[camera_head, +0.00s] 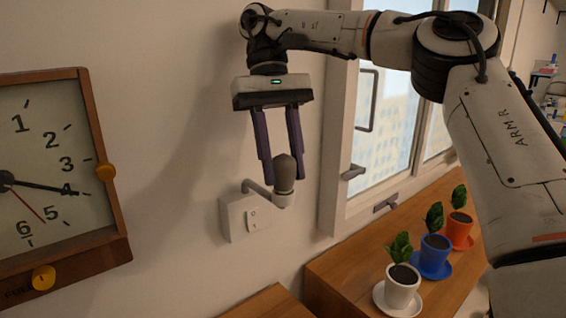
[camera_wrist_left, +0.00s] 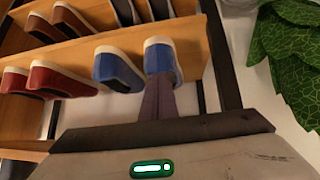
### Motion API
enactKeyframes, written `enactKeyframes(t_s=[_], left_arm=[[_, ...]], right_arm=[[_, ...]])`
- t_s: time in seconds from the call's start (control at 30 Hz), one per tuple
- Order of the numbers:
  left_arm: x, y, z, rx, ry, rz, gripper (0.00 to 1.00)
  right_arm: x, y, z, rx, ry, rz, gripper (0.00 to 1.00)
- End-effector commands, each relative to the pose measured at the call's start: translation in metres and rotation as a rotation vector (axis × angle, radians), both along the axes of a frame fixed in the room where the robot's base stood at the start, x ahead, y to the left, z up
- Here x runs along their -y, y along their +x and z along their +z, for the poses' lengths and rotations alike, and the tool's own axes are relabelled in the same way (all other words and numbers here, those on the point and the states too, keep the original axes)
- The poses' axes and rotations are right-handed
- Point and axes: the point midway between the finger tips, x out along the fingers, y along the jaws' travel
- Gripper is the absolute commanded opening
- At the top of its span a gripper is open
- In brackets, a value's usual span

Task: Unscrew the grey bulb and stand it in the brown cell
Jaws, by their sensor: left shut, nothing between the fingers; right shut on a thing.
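The grey bulb (camera_head: 285,170) stands upright in the light socket of a wall lamp (camera_head: 257,189), whose bent arm comes out of a white wall plate. My right gripper (camera_head: 282,178) reaches down from above, its two dark purple fingers on either side of the bulb and shut on it. The bulb's base meets the white socket collar. My left gripper (camera_wrist_left: 158,100) shows only in the left wrist view, its fingers together and empty, in front of a shelf of shoes. No brown cell can be made out in either view.
A wooden clock (camera_head: 75,175) hangs left of the lamp. A window (camera_head: 385,125) is at right. Three potted plants, in white (camera_head: 401,287), blue (camera_head: 435,257) and orange pots (camera_head: 459,230), stand on a wooden surface below it. The left wrist view shows blue shoes (camera_wrist_left: 117,68) and red shoes (camera_wrist_left: 62,79).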

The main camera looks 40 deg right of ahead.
Motion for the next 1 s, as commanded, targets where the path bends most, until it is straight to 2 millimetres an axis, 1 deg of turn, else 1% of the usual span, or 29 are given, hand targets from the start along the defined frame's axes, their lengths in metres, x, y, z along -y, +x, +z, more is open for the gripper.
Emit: enactKeyframes(t_s=[0.1,0.23,0.5,0.53,0.57,0.6,0.87,0.93,1.0], left_arm=[[0.0,-0.0001,0.0002,0.0,0.0,0.0,0.0],[0.0,-0.0001,0.0002,0.0,0.0,0.0,0.0],[0.0,-0.0003,0.0002,0.0,0.0,0.0,0.0],[0.0,-0.0003,0.0002,0.0,0.0,0.0,0.0],[0.0,-0.0003,0.0002,0.0,0.0,0.0,0.0],[0.0,-0.0003,0.0002,0.0,0.0,0.0,0.0],[-0.0001,-0.0005,-0.0001,-0.001,0.0,0.0,0.0],[0.0,-0.0006,-0.0001,-0.001,0.0,0.0,0.0],[0.0,-0.0006,-0.0002,-0.001,0.0,0.0,0.0]], right_arm=[[-0.0006,0.0008,0.0018,0.004,-0.007,0.154,0.1],[-0.0004,0.0008,0.0015,0.004,-0.004,0.273,0.1],[-0.0002,0.0008,0.0015,0.005,-0.002,0.297,0.1],[-0.0002,0.0008,0.0015,0.005,-0.002,0.296,0.38],[-0.0002,0.0008,0.0015,0.005,-0.002,0.296,0.43],[-0.0002,0.0007,0.0014,0.004,-0.002,0.296,0.45],[-0.0003,0.0004,0.0007,0.002,0.0,0.286,0.45],[0.0001,0.0002,0.0007,0.003,0.002,0.233,0.45],[0.0009,-0.0001,0.0009,0.003,0.002,0.129,0.45]])
